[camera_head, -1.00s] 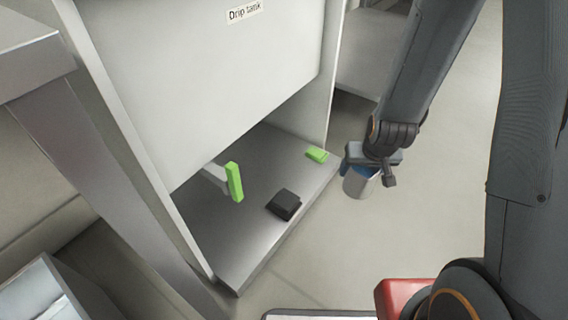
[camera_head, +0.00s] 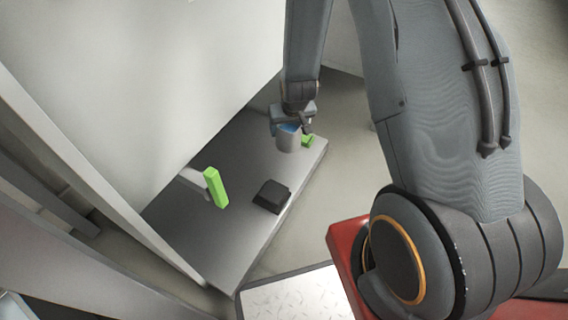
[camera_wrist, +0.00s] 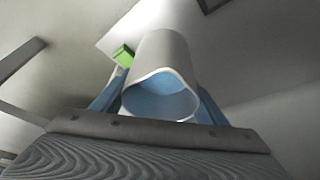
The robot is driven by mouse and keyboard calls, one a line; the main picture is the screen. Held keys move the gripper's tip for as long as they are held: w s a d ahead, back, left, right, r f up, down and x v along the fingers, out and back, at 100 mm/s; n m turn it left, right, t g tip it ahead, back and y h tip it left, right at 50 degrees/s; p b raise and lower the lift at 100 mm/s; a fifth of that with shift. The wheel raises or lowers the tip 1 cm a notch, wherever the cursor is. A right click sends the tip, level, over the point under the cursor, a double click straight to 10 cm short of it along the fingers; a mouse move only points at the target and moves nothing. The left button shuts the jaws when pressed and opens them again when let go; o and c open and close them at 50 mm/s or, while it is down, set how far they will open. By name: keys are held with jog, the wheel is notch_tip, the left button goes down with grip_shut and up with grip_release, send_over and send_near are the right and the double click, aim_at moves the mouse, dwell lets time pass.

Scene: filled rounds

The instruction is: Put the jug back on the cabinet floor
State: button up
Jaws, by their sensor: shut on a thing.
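The jug (camera_head: 287,142) is a small grey-white vessel with a blue inside, held in my gripper (camera_head: 290,125). In the head view it hangs over the far right part of the cabinet floor (camera_head: 235,235), near the green block there. I cannot tell whether its base touches the floor. In the wrist view the jug (camera_wrist: 165,65) shows its open mouth, with the blue fingers (camera_wrist: 160,100) on both sides of it. The fingers are shut on it.
A green block (camera_head: 307,141) lies beside the jug at the floor's right edge; it also shows in the wrist view (camera_wrist: 123,55). A black block (camera_head: 271,196) lies mid-floor near the front edge. An upright green piece (camera_head: 215,187) stands at left on a pale bar. A white panel (camera_head: 150,90) hangs above.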

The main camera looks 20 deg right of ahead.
aim_at(285, 127)
jog(key=w+f, duration=0.1)
jog(key=f, duration=0.1)
jog(key=w+f, duration=0.2)
jog(key=w+f+b, duration=0.1)
jog(key=f, duration=0.1)
jog(key=shift+w+f, duration=0.1)
jog(key=shift+w, duration=0.3)
notch_tip(285, 127, down, 10)
jog(key=b, duration=0.4)
jog(key=shift+f, duration=0.1)
jog(key=o, duration=1.6)
jog(key=shift+c, duration=0.2)
jog(key=p+v, duration=0.5)
jog(key=v, duration=0.7)
jog(key=shift+r, duration=0.25)
